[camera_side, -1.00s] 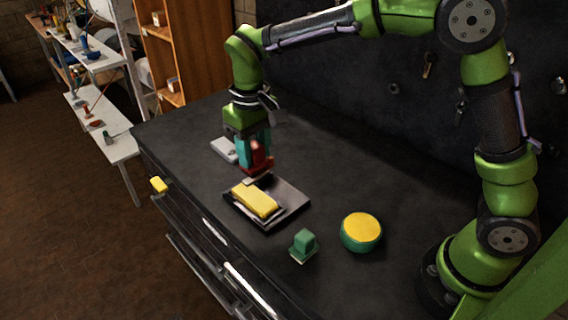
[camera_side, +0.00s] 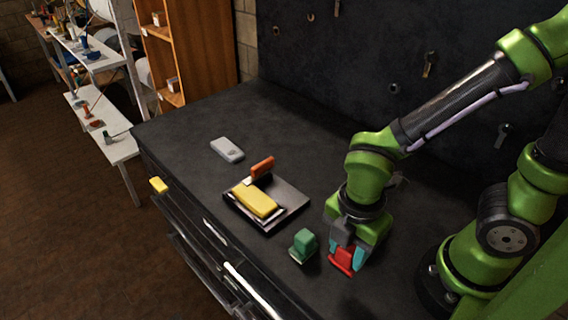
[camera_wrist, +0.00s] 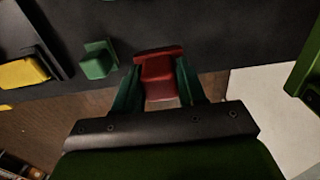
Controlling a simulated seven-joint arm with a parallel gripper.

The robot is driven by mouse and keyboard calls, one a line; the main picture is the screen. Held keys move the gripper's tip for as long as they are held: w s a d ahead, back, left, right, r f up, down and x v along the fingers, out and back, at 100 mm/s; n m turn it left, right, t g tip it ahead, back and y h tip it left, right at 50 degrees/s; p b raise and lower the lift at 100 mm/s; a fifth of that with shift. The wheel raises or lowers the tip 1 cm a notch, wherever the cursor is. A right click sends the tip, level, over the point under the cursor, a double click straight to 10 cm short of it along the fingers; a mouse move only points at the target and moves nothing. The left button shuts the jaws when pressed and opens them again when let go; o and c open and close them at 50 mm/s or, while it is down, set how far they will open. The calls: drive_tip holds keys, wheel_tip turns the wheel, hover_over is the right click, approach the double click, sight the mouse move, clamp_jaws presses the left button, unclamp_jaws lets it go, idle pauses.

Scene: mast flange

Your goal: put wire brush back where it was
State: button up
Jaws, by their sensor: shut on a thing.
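My gripper (camera_wrist: 160,85) is shut on a red block-like piece (camera_wrist: 158,72) with a wider flat edge. The same red piece shows in the side view (camera_side: 347,260), low over the bench to the right of a green block (camera_side: 304,244). No bristles show, so I cannot tell by looks that it is the wire brush. I cannot tell whether it touches the bench. The green block also shows in the wrist view (camera_wrist: 98,60), left of my gripper. A dark tray (camera_side: 289,205) holds a yellow block (camera_side: 255,200); an orange-red upright piece (camera_side: 262,167) stands at its back edge.
A light grey item (camera_side: 227,149) lies on the black bench (camera_side: 215,115) behind the tray. A small yellow piece (camera_side: 158,185) is at the bench's left edge. Hooks hang on the dark back panel (camera_side: 350,70). The bench's back left is clear.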

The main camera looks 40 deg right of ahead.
drive_tip(key=shift+f, duration=3.15)
drive_tip(key=shift+f, duration=0.1)
drive_tip(key=o, duration=1)
